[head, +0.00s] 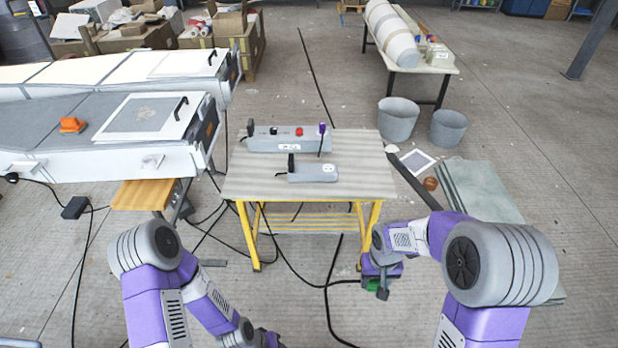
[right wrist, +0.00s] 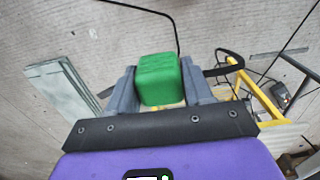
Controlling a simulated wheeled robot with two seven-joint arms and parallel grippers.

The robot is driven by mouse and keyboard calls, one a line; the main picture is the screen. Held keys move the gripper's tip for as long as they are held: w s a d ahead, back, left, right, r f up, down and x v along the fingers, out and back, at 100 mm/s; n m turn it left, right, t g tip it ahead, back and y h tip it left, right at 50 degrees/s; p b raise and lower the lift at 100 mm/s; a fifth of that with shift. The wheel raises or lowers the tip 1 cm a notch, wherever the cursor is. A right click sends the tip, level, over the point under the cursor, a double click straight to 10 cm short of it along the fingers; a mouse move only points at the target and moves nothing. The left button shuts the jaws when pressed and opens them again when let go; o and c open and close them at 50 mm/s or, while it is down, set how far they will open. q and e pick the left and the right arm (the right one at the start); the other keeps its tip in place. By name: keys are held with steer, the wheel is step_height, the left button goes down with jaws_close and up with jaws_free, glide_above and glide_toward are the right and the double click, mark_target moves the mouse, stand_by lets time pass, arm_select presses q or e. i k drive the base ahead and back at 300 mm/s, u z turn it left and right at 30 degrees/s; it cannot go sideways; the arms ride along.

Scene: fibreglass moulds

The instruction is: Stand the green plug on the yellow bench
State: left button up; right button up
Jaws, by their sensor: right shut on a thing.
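The green plug (right wrist: 159,80) sits between the two fingers of my right gripper (right wrist: 161,92), which is shut on it. In the head view the plug (head: 373,285) is mostly hidden by the right gripper (head: 383,281), low beside the bench's front right leg. A black cable runs along the floor to it. The yellow bench (head: 240,187) has yellow legs and a pale striped top; its yellow frame (right wrist: 250,90) also shows in the right wrist view. My left arm is low at the bottom left; its gripper's jaws cannot be made out.
Two grey socket boxes stand on the bench, a long one (head: 270,145) at the back and a short one (head: 312,174) in front. The bench top's right side and front strip are clear. Green-grey sheets (head: 480,190) lie to the right. Black cables cross the floor.

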mark_target(246, 176)
steer(key=u, duration=0.55)
steer(key=i, duration=0.65)
steer(key=u, duration=0.6)
steer(key=i, duration=1.3)
steer(key=z, duration=0.1)
